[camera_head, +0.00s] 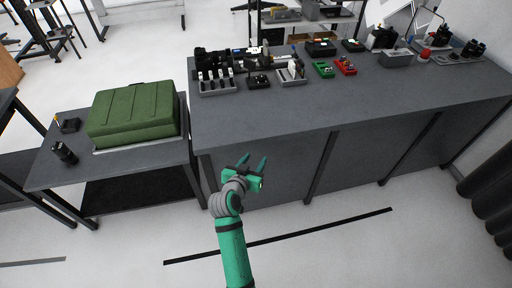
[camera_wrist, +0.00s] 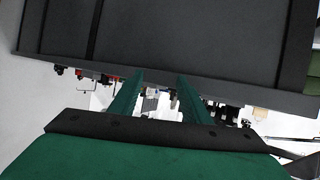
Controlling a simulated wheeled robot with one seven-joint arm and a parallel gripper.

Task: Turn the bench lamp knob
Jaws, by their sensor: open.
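My gripper (camera_head: 252,163) is open and empty, in front of the long dark bench (camera_head: 260,108) and apart from it. In the wrist view my gripper's two fingers (camera_wrist: 160,78) are spread, with the bench's front panel (camera_wrist: 190,40) beyond them. A thin-framed, lamp-like fixture (camera_head: 430,22) stands at the bench's far right end, well away from my gripper. I cannot make out the bench lamp knob in either view; it is too small or hidden.
The bench top carries black devices (camera_head: 215,75), a green tray (camera_head: 322,69), a red tray (camera_head: 345,65) and a small grey box (camera_head: 396,58). A green case (camera_head: 135,113) lies on the lower table at left. The floor around my arm is clear.

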